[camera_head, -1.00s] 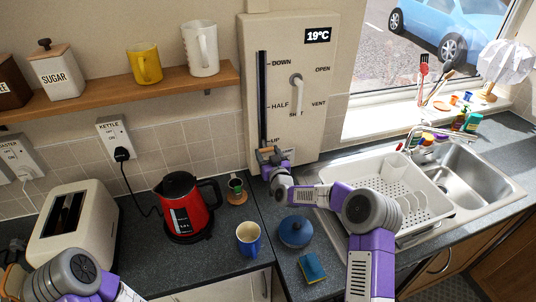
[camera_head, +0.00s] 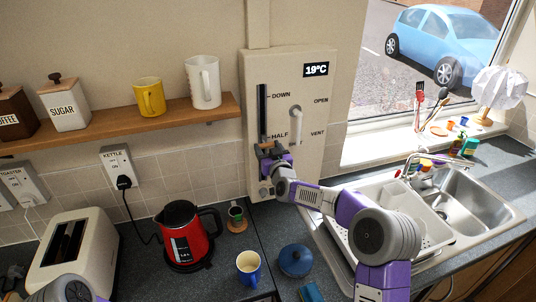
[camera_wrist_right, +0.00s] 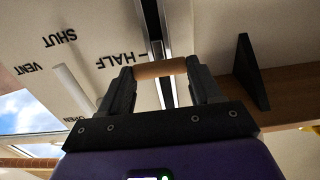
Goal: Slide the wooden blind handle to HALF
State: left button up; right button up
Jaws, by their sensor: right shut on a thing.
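The pale wall panel (camera_head: 290,65) has a dark vertical slot (camera_head: 262,105) with DOWN at its top and HALF (camera_head: 280,136) beside it lower down. My right gripper (camera_head: 269,148) is at the slot, just below the HALF label in the head view. In the right wrist view its two fingers (camera_wrist_right: 160,80) are shut on the wooden handle (camera_wrist_right: 158,69), which lies across the slot close to the upside-down HALF label (camera_wrist_right: 122,60). The UP end of the slot is hidden behind my gripper in the head view. My left gripper is out of view.
A shelf (camera_head: 120,126) with mugs and canisters is left of the panel. The red kettle (camera_head: 183,238), blue mug (camera_head: 249,266) and blue pot (camera_head: 295,260) stand on the counter below. A sink (camera_head: 470,205) is to the right.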

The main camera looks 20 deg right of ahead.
jog(key=shift+f, duration=0.1)
jog(key=o, duration=1.5)
jog(key=s+b, duration=0.2)
jog(key=s, duration=0.5)
jog(key=shift+s+d, duration=0.15)
jog(key=shift+s, duration=0.15)
